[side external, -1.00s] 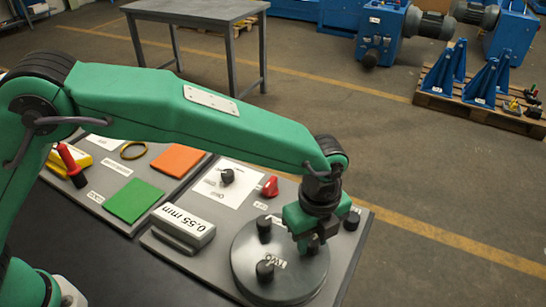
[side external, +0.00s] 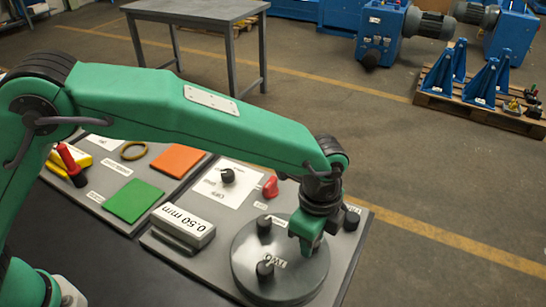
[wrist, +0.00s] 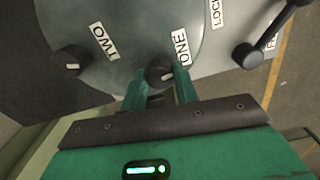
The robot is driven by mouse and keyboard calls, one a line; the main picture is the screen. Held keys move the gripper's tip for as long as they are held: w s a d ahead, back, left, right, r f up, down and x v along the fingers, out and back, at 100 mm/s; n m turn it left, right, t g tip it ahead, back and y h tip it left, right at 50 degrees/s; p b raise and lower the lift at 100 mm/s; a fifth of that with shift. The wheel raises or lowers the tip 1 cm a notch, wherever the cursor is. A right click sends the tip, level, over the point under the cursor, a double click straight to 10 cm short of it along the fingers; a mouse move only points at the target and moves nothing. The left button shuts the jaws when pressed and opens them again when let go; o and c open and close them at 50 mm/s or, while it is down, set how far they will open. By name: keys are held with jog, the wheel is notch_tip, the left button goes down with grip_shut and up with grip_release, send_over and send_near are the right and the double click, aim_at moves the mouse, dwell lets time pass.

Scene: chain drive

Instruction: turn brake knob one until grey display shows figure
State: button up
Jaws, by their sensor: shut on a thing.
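My gripper (side external: 306,246) points down over the round grey disc (side external: 242,250) and is shut on brake knob one. In the wrist view the black knob one (wrist: 160,72), beside the label ONE, sits between the two green fingers of my gripper (wrist: 160,88). Its white pointer mark shows on top. In the side view my gripper hides this knob. The grey display (side external: 185,218) stands left of the disc and reads 0.50 mm.
A second knob (wrist: 68,60) lies beside the label TWO; in the side view it is the front knob (side external: 265,270). Another black knob (side external: 264,225) stands on the disc. A red knob (side external: 270,187) and a black knob (side external: 352,219) are close behind and to the right.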

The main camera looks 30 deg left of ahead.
jog(key=n, duration=0.6)
dwell(0.4)
jog(key=shift+r, duration=0.1)
jog(key=o, duration=1)
jog(key=shift+r, duration=3.85)
